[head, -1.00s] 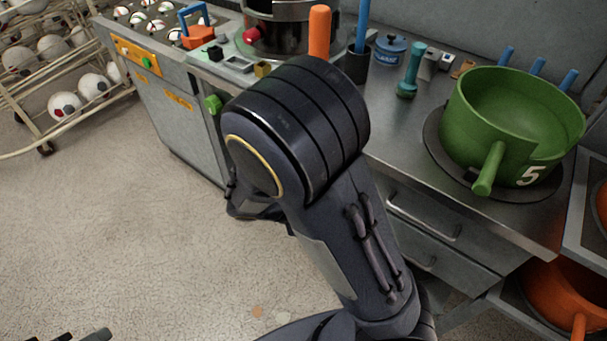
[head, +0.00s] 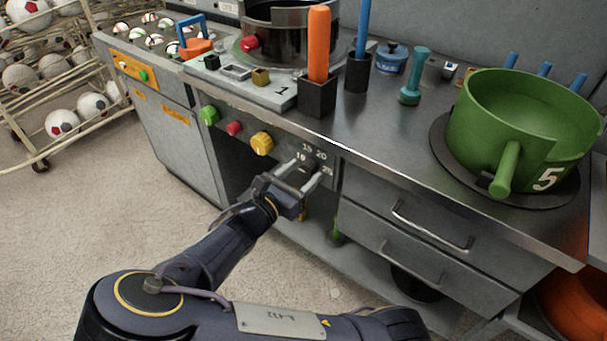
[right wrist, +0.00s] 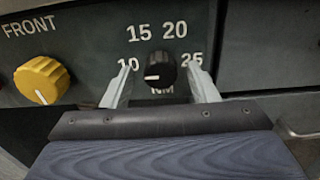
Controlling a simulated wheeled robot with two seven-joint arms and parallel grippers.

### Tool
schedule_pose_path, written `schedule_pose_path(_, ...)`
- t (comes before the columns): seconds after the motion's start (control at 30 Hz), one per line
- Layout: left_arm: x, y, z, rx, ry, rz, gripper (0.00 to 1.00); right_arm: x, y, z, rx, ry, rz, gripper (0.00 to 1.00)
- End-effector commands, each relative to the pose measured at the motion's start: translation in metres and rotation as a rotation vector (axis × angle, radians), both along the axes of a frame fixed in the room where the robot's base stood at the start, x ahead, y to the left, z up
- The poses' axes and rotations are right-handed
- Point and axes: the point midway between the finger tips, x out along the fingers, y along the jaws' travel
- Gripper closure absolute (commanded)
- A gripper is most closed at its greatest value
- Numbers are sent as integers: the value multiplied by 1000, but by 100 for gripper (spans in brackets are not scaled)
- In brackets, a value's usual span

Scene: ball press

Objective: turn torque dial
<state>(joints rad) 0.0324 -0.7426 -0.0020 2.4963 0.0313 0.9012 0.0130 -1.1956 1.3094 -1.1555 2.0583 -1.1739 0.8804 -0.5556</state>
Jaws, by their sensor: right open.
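The torque dial is a small black knob (right wrist: 160,70) on a dark panel, ringed by the numbers 10, 15, 20 and 25. Its white pointer mark points left, a little below the 10. The lettering under it is partly hidden. In the head view the dial (head: 308,166) shows small on the cabinet front. My right gripper (head: 301,174) is open in front of it. In the right wrist view its two fingers (right wrist: 161,84) stand on either side of the knob, with gaps on both sides. My left gripper is out of view.
A yellow knob (head: 262,143), a red button (head: 234,128) and a green knob (head: 209,115) sit left of the dial. Drawers with handles (head: 430,227) are to the right. A green pot (head: 520,125) and an orange-handled tool (head: 319,45) stand on the counter above.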

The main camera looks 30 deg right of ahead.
Motion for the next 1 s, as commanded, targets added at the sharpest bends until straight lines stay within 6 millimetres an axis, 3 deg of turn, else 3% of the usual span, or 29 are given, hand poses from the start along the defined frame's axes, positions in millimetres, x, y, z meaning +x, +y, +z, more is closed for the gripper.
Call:
schedule_pose_path(0.37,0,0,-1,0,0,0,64,3,-8,0,1,1,0,46)
schedule_pose_path(0.7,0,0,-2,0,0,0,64,3,-8,0,2,1,0,89)
schedule_pose_path(1.0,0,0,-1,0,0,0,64,3,-8,0,14,-29,0,91)
